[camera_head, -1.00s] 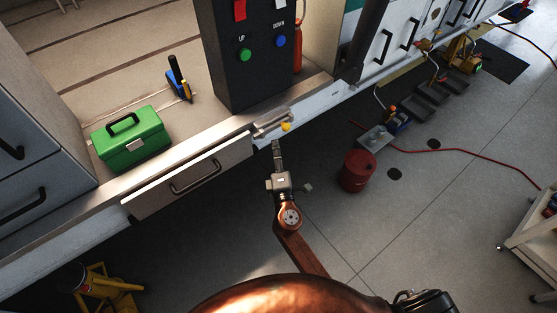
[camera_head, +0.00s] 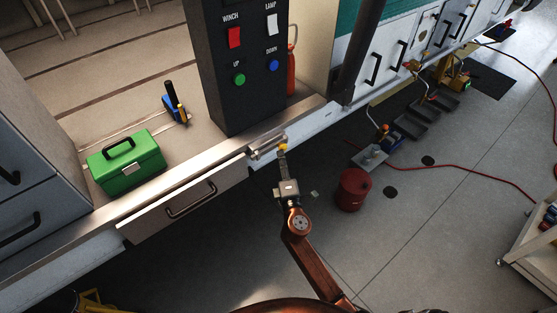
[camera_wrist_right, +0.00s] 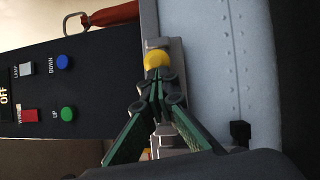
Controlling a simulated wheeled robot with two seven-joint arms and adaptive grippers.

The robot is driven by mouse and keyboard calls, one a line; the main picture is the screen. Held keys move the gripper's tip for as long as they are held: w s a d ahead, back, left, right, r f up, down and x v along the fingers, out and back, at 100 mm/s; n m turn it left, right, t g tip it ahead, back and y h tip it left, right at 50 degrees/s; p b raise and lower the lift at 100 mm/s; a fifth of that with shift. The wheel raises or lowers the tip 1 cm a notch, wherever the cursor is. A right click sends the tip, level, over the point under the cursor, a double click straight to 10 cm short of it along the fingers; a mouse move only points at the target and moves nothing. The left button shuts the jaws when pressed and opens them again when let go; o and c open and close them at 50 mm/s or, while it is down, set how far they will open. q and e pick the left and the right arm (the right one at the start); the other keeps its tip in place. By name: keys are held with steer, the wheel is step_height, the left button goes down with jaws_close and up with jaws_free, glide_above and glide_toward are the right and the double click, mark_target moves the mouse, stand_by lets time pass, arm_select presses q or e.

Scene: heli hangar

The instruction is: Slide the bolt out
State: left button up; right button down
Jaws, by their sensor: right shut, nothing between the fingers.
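The metal bolt (camera_head: 268,142) sits on the bench's front edge, right of the drawer, with a yellow knob (camera_head: 283,147) at its right end. The knob also shows in the right wrist view (camera_wrist_right: 157,60), directly beyond the fingertips. My right gripper (camera_head: 283,156) is shut and empty, with its tips at the knob. In the right wrist view the closed fingers (camera_wrist_right: 157,77) overlap the knob's lower edge; I cannot tell whether they touch it. The grey bolt mount is partly hidden behind the fingers. My left gripper is not in view.
A black control box (camera_head: 250,75) with coloured buttons stands on the bench behind the bolt. A green toolbox (camera_head: 126,165) stands left. A drawer (camera_head: 190,200) sticks out below the bench top. A red drum (camera_head: 353,190) stands on the floor to the right.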

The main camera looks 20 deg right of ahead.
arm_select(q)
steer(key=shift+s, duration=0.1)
arm_select(e)
steer(key=shift+d+r, duration=0.2)
steer(key=shift+d, duration=0.25)
arm_select(q)
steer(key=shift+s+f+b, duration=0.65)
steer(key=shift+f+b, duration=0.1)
steer(key=shift+b, duration=0.05)
arm_select(e)
steer(key=s+a+f, duration=0.1)
steer(key=s+a, duration=0.1)
steer(key=s, duration=0.4)
steer(key=s+a+f, duration=0.1)
steer(key=s+a, duration=0.2)
steer(key=s, duration=0.3)
steer(key=shift+a, duration=0.3)
steer(key=shift+f, duration=0.1)
